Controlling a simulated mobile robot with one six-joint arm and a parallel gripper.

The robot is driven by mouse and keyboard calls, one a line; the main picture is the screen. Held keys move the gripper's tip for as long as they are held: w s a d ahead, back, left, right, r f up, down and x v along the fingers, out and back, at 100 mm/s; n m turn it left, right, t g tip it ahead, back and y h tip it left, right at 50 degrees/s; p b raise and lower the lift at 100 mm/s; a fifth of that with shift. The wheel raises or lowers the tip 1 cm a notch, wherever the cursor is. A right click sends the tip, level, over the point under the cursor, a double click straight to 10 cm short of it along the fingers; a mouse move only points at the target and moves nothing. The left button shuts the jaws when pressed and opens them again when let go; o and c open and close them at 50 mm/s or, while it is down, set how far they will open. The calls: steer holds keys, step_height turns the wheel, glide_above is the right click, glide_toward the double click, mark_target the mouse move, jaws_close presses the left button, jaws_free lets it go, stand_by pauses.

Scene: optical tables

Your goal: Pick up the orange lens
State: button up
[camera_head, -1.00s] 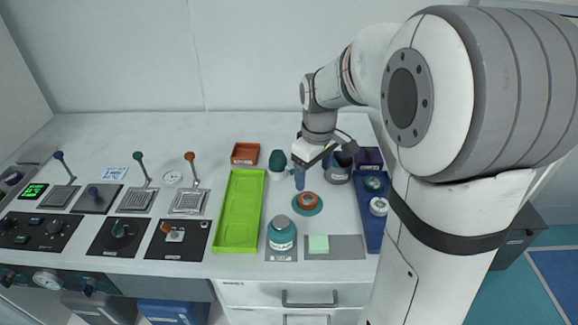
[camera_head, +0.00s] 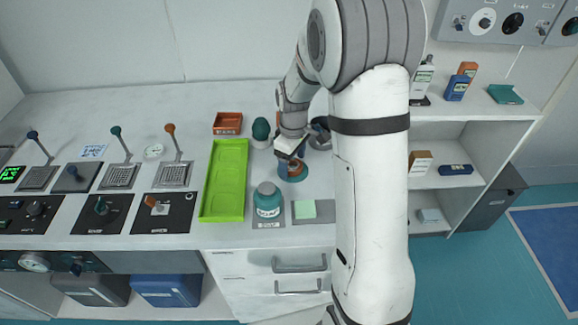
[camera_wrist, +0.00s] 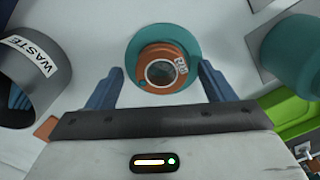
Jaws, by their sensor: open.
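The orange lens (camera_wrist: 162,68) is a short orange ring with a clear centre and a small label. It sits on a round teal base (camera_wrist: 145,44) on the bench. In the head view the orange lens (camera_head: 296,169) is partly hidden by my gripper (camera_head: 290,158). In the wrist view my gripper (camera_wrist: 160,88) is open, with one blue finger on each side of the lens's near part. The lens is not held. I cannot tell how high the fingertips are above it.
A grey cylinder labelled WASTE (camera_wrist: 35,70) stands close on the left in the wrist view. A teal jar (camera_head: 267,200) and a lime green tray (camera_head: 224,180) are nearby. A grey pad with a pale green block (camera_head: 305,208) lies in front. My arm hides the bench's right side.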

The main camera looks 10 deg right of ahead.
steer(key=shift+c, duration=0.5)
steer(key=c, duration=1)
